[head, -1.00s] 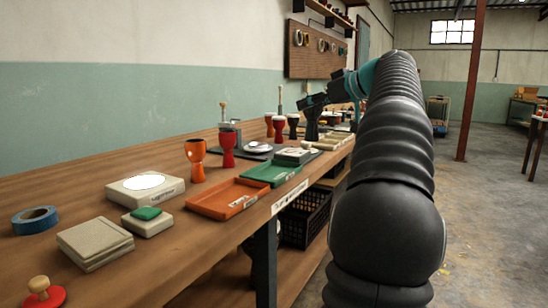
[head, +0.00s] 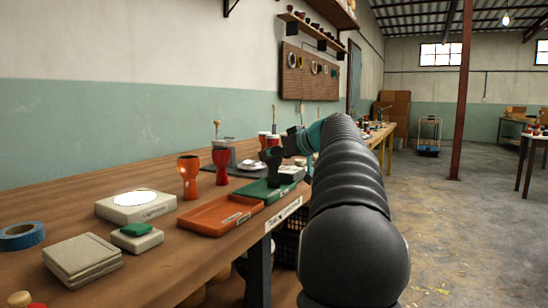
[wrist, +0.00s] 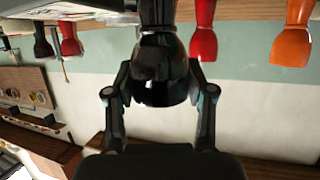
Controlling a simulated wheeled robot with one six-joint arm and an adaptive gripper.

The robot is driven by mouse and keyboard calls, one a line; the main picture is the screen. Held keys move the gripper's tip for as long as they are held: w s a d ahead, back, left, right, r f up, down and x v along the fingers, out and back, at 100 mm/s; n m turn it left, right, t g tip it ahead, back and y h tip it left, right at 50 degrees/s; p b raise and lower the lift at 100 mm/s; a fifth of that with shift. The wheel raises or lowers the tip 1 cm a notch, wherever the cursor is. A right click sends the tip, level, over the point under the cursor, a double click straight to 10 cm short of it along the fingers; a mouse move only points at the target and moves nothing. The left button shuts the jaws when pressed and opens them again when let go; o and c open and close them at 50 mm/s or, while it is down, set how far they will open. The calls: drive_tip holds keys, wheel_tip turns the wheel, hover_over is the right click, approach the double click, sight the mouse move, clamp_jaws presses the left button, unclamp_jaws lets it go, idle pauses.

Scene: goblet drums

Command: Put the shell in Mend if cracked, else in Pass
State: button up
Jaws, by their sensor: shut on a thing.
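My gripper (wrist: 160,92) is shut on a black goblet-shaped shell (wrist: 161,68), with a finger on either side. In the head view the shell (head: 273,166) is upright, and its foot overlaps the green tray (head: 246,191); I cannot tell whether it touches. No crack shows on the dark side that I see; its far side and inside are hidden. The orange tray (head: 206,228) lies to the left of the green one. Their front labels are too small to read. The light box (head: 136,212) with a bright round top stands further left.
An orange goblet (head: 188,178) and a red goblet (head: 221,163) stand behind the trays. A beige block with a green pad (head: 137,237), grey slabs (head: 82,260) and blue tape (head: 20,237) lie at the left.

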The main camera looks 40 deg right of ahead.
drive_tip(key=shift+f, duration=0.25)
drive_tip(key=o, duration=1.3)
drive_tip(key=shift+r, duration=0.1)
drive_tip(key=shift+r, duration=0.2)
drive_tip(key=v, duration=1.2)
drive_tip(key=shift+d, duration=0.1)
